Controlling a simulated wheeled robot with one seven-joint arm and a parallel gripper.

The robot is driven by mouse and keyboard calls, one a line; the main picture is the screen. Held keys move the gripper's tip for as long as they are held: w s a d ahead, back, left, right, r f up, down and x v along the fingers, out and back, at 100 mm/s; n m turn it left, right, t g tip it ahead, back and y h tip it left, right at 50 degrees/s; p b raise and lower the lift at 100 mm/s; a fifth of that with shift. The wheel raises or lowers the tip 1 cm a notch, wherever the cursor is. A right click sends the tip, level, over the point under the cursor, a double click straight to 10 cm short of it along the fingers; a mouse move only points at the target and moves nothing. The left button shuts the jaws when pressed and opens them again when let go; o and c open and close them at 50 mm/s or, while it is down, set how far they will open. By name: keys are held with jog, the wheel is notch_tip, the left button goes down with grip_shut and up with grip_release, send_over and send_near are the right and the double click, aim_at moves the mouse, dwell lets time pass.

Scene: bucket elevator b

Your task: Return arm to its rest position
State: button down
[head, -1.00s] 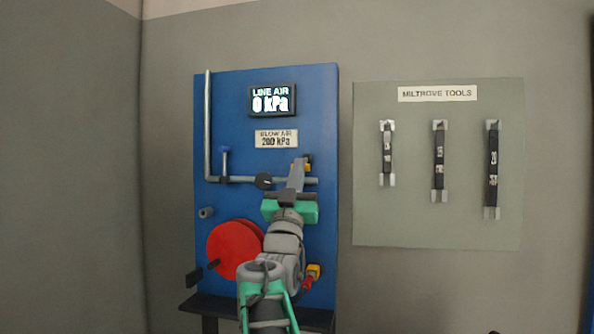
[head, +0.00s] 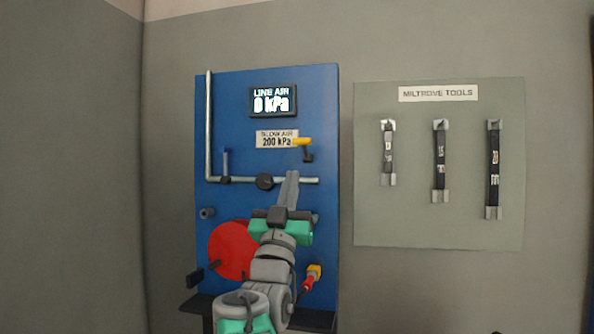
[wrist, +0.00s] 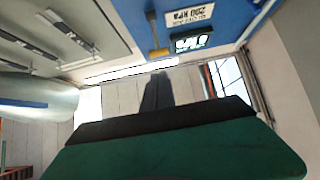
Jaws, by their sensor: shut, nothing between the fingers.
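My arm reaches up in front of the blue panel (head: 322,110) in the head view. My gripper (head: 291,175) points upward, with its fingers together and nothing between them. Its tips overlap the grey horizontal pipe (head: 230,180) in the picture; the gap in depth is unclear. In the wrist view, the closed fingers (wrist: 157,90) point toward the tilted panel, with a yellow-handled lever (wrist: 158,52) just beyond them. In the head view that yellow lever (head: 303,143) is above and right of the fingertips, apart from them.
The display (head: 273,101) reads LINE AIR 0 kPa; a label (head: 277,139) reads 200 kPa. A red disc (head: 229,250) sits partly behind my arm, and a red-and-yellow fitting (head: 312,276) is close on its right. A tool board (head: 370,220) hangs at right. The left wall side is clear.

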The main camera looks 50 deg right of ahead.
jog(key=shift+v, duration=1.2)
